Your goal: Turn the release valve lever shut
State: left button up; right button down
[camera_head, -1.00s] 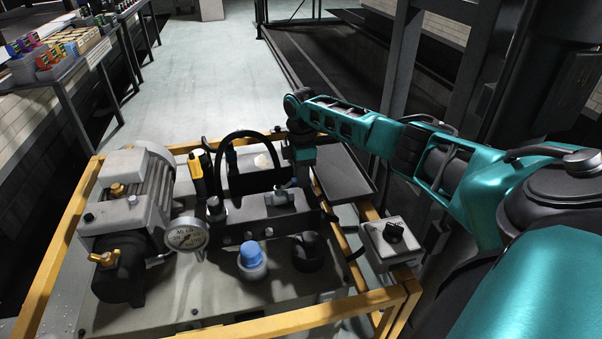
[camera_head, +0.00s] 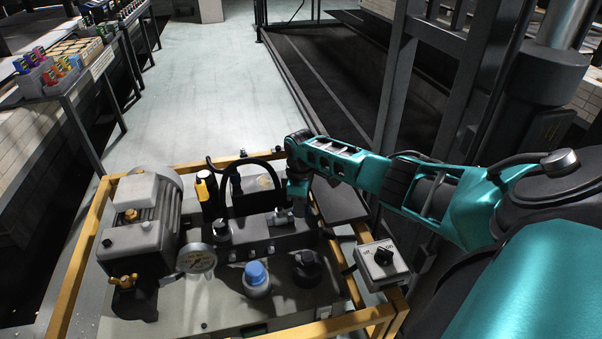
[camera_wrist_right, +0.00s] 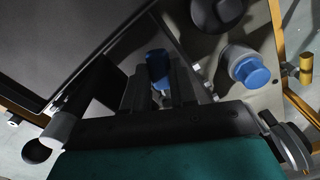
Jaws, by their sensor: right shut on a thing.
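The release valve (camera_head: 281,217) is a small grey fitting on the dark manifold block of the pump unit. My right gripper (camera_head: 297,208) points down beside it, at the block's right end. In the right wrist view, the blue lever (camera_wrist_right: 157,66) sits between the two dark fingers of the right gripper (camera_wrist_right: 160,88), which is shut on it. The fingers hide part of the lever, and its angle is hard to judge. My left gripper is in neither view.
A blue-capped knob (camera_head: 256,274), a dark knob (camera_head: 307,268) and a pressure gauge (camera_head: 196,260) stand close by. A black hoop (camera_head: 250,160) rises behind the valve. A yellow frame (camera_head: 75,262) surrounds the unit. A switch box (camera_head: 381,265) is at the right.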

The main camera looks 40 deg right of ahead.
jog(key=m+p, duration=0.1)
jog(key=a+m+p, duration=0.1)
jog(key=m+p, duration=0.1)
jog(key=shift+s+a+r, duration=0.25)
jog(key=shift+s, duration=0.15)
jog(key=shift+a+m+p, duration=0.25)
jog(key=shift+m+p, duration=0.15)
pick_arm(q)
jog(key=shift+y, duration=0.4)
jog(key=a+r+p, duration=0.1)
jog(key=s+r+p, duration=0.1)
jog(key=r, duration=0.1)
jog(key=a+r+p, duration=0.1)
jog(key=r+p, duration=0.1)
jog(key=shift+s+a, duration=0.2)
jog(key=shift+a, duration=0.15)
pick_arm(e)
jog(key=a+m, duration=0.1)
jog(key=m, duration=0.2)
jog(key=a+m, duration=0.2)
jog(key=m, duration=0.1)
jog(key=a+m, duration=0.1)
jog(key=m, duration=0.2)
jog(key=shift+w+a+f, duration=0.15)
jog(key=shift+w+f, duration=0.1)
jog(key=shift+w, duration=0.05)
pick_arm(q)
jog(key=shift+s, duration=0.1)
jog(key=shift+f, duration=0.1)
